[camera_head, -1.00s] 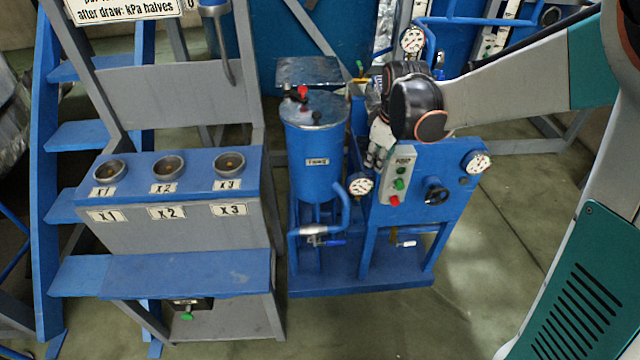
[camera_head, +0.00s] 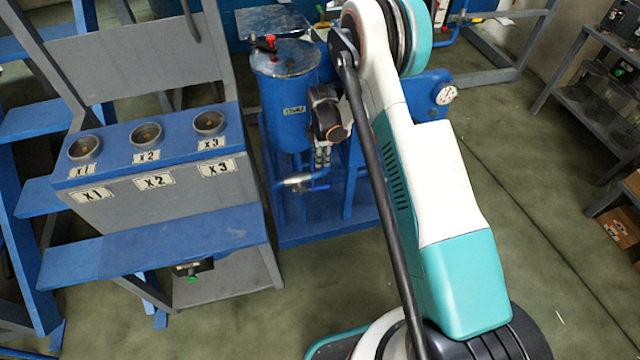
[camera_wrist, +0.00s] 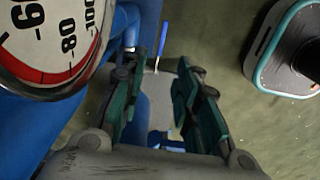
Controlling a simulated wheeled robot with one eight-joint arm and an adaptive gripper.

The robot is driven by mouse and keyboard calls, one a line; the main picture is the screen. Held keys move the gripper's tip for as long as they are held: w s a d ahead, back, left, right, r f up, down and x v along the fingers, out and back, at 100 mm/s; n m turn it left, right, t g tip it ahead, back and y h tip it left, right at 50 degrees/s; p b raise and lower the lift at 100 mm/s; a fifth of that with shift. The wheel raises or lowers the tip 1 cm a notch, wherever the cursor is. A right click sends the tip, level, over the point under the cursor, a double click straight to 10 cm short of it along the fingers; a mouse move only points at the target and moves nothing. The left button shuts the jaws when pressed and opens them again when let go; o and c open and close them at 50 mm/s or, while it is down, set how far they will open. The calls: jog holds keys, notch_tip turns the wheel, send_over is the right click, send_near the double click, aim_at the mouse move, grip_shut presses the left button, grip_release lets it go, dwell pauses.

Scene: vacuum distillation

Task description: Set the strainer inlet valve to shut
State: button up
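A valve with a blue lever handle (camera_head: 318,188) sits on the low pipe in front of the blue tank (camera_head: 285,100) in the head view. The blue lever (camera_wrist: 163,42) also shows in the wrist view, beyond and between the finger ends. No label for the strainer inlet valve is readable, so I cannot tell whether this is it. My gripper (camera_head: 321,160) points down just above this valve in the head view. In the wrist view its two teal fingers (camera_wrist: 155,92) are apart, with nothing held between them. They appear apart from the lever.
A large gauge (camera_wrist: 50,40) is very close at the upper left of the wrist view. Another gauge (camera_head: 446,95) sits on the blue panel. A bench with cup holders X1, X2 and X3 (camera_head: 150,195) stands left. My arm hides much of the skid. Open floor lies right.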

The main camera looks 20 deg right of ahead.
aim_at(321, 186)
notch_tip(321, 186, down, 16)
jog(key=b, duration=0.5)
jog(key=shift+s, duration=0.1)
jog(key=shift+c, duration=0.3)
grip_shut()
